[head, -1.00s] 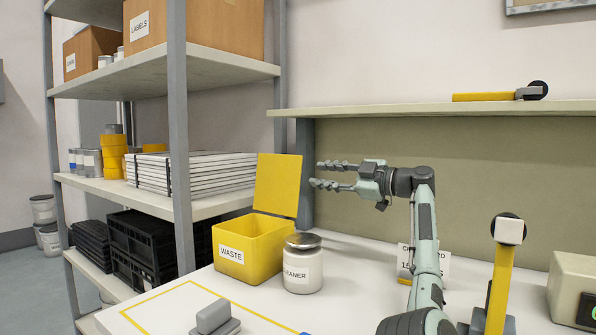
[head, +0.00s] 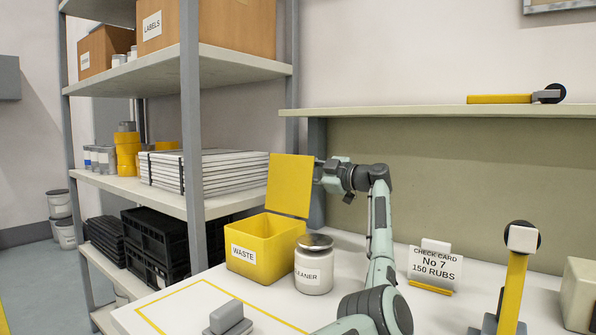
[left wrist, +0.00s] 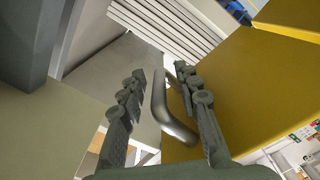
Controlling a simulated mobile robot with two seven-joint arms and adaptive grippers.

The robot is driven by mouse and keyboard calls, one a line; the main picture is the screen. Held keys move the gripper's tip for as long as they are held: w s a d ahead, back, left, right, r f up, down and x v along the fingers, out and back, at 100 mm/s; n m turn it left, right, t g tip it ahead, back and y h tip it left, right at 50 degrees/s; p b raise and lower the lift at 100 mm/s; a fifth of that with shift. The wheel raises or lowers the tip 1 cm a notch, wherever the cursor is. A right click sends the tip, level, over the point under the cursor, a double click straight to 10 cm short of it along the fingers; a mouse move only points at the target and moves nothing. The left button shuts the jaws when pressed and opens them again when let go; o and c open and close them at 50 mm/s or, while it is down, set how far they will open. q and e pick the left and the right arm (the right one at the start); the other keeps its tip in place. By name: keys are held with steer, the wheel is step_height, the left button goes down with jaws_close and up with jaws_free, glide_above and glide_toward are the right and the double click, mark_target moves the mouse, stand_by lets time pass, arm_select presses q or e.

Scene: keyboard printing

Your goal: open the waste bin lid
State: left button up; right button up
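The yellow waste bin (head: 287,248) stands on the white table, with a "WASTE" label on its front. Its yellow lid (head: 290,185) stands up, nearly upright, at the bin's back, so the bin's mouth is uncovered. In the left wrist view a grey metal handle (left wrist: 172,123) sits by the yellow lid (left wrist: 255,85). My left gripper (left wrist: 161,75) is open, with its fingers on either side of the handle. In the head view my left gripper (head: 321,172) is at the lid's right edge, its fingertips hidden behind the lid. My right gripper is not in view.
A cleaner jar (head: 314,267) stands close to the bin's right front. A metal shelf rack (head: 191,130) rises to the left. A check card (head: 434,268) and a yellow stand (head: 511,285) are to the right. A wall shelf (head: 430,111) runs behind my arm.

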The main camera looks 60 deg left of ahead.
arm_select(q)
jaws_close()
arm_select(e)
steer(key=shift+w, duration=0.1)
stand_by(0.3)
